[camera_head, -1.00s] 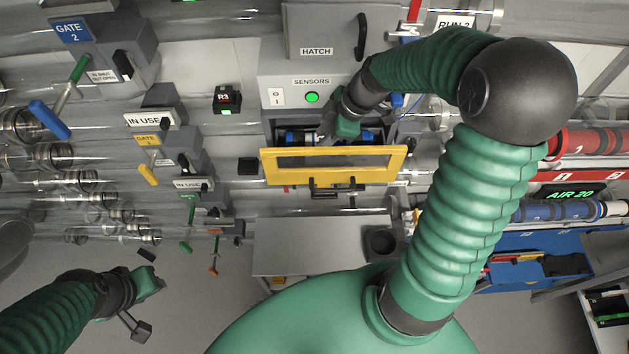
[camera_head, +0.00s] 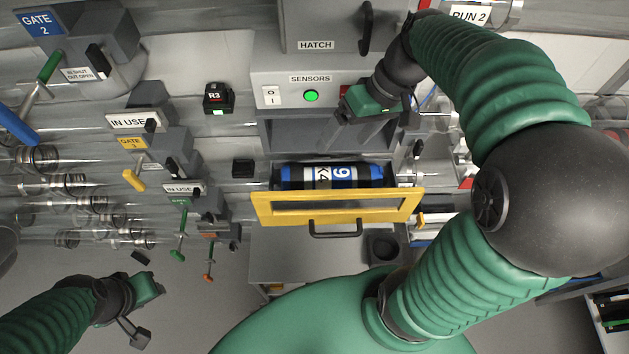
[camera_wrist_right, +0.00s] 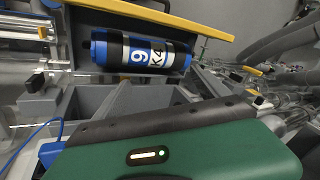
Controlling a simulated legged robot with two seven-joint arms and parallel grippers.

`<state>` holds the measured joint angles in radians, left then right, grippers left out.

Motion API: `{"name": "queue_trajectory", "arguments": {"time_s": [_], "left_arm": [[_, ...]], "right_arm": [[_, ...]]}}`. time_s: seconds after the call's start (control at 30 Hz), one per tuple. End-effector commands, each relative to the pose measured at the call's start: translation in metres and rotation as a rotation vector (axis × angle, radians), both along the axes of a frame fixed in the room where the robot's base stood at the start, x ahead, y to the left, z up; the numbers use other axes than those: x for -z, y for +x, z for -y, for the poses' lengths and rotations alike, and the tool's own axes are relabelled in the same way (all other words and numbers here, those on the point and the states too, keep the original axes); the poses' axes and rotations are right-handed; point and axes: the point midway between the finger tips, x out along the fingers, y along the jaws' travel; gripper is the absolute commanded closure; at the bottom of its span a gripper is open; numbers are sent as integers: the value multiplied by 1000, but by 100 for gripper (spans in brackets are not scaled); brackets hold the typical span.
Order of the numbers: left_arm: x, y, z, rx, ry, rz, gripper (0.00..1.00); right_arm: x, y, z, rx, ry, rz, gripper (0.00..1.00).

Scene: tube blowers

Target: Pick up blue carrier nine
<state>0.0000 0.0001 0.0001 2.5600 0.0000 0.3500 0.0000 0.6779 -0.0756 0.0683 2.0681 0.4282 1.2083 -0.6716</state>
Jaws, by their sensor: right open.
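The blue carrier (camera_head: 345,177), a blue and black cylinder with white bands marked 9 and K4, lies sideways just behind the yellow-framed flap (camera_head: 262,208) below the sensors panel. In the right wrist view the carrier (camera_wrist_right: 142,54) lies beyond the green gripper body, with a visible gap. My right gripper (camera_head: 362,102) is open and empty, above the carrier in front of the sensors housing; its fingertips are hard to make out. My left gripper (camera_head: 150,288) hangs low at the left, away from the carrier; its jaw opening is unclear.
The grey sensors panel (camera_head: 340,94) with a green light sits above the bay, and the hatch (camera_head: 315,20) above that. Clear tubes and gate levers crowd the left. A grey ledge (camera_head: 290,262) lies below the flap.

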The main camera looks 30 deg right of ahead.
Motion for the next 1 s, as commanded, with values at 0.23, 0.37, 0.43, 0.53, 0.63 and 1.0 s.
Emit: {"name": "queue_trajectory", "arguments": {"time_s": [0.23, 0.37, 0.43, 0.53, 0.63, 1.0], "left_arm": [[19, 0, 0, 0, 0, 0, 64], [26, 0, 0, 0, 0, 0, 64], [30, 0, 0, 0, 0, 0, 64], [34, 0, 0, 0, 0, 0, 64], [36, 0, 0, 0, 0, 0, 64], [30, 0, 0, 0, 0, 0, 64]], "right_arm": [[-1, -1, 2, 786, 170, -295, 16], [-3, -1, 3, 1165, 247, -440, 16], [-4, -1, 4, 1359, 284, -516, 16], [-5, -2, 5, 1604, 329, -607, 16], [-7, -3, 5, 1768, 359, -672, 16], [39, 4, -13, 1870, 372, -715, 16]]}}
